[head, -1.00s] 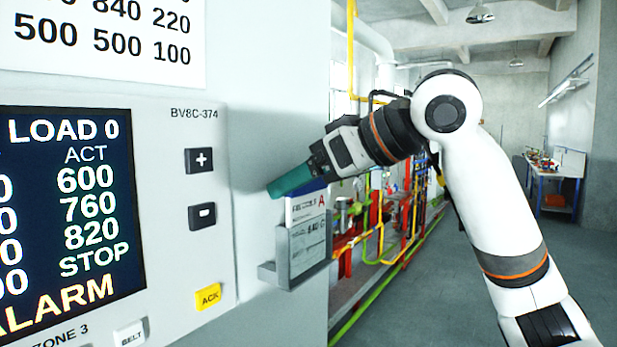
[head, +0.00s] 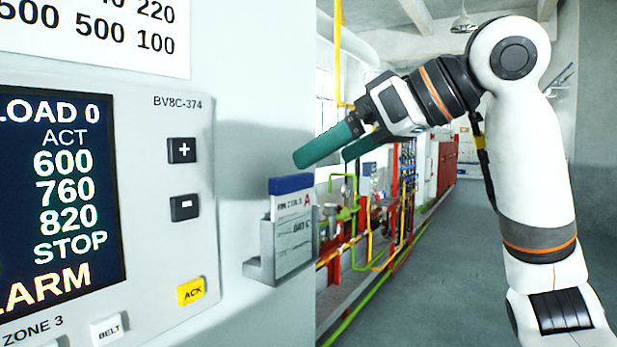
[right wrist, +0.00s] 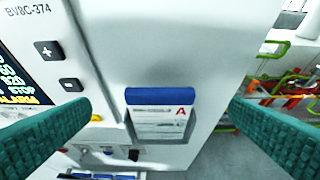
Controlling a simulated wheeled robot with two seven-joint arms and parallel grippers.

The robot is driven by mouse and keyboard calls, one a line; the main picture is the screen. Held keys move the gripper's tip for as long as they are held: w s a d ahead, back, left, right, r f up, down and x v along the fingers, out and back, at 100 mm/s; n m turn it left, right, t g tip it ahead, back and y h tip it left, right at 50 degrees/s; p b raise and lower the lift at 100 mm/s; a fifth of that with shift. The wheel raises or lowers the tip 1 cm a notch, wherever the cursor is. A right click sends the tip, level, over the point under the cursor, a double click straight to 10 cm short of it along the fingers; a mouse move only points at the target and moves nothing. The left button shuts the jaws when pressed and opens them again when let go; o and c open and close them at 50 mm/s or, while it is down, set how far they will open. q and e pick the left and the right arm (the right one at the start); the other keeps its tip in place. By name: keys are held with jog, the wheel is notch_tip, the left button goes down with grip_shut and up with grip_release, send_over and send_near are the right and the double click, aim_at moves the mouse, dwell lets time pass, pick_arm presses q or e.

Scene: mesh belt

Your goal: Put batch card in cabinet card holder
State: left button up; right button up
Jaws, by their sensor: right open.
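The batch card (head: 291,200) is white with a blue top band and a red letter A. It stands upright in the grey card holder (head: 262,269) on the cabinet side, its lower part hidden behind the holder's front. In the right wrist view the card (right wrist: 160,118) shows between and beyond my fingers, touched by neither. My right gripper (head: 322,155) has green fingers, is open and empty, and is above and to the right of the card in the head view. My left gripper is not in view.
The cabinet (head: 240,120) carries a control panel with a lit screen (head: 60,190), plus and minus buttons and a yellow ACK button (head: 191,291). Colored pipes (head: 385,230) run behind at the right. The floor (head: 430,290) there is clear.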

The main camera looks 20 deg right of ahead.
jog(key=v, duration=0.4)
dwell(0.5)
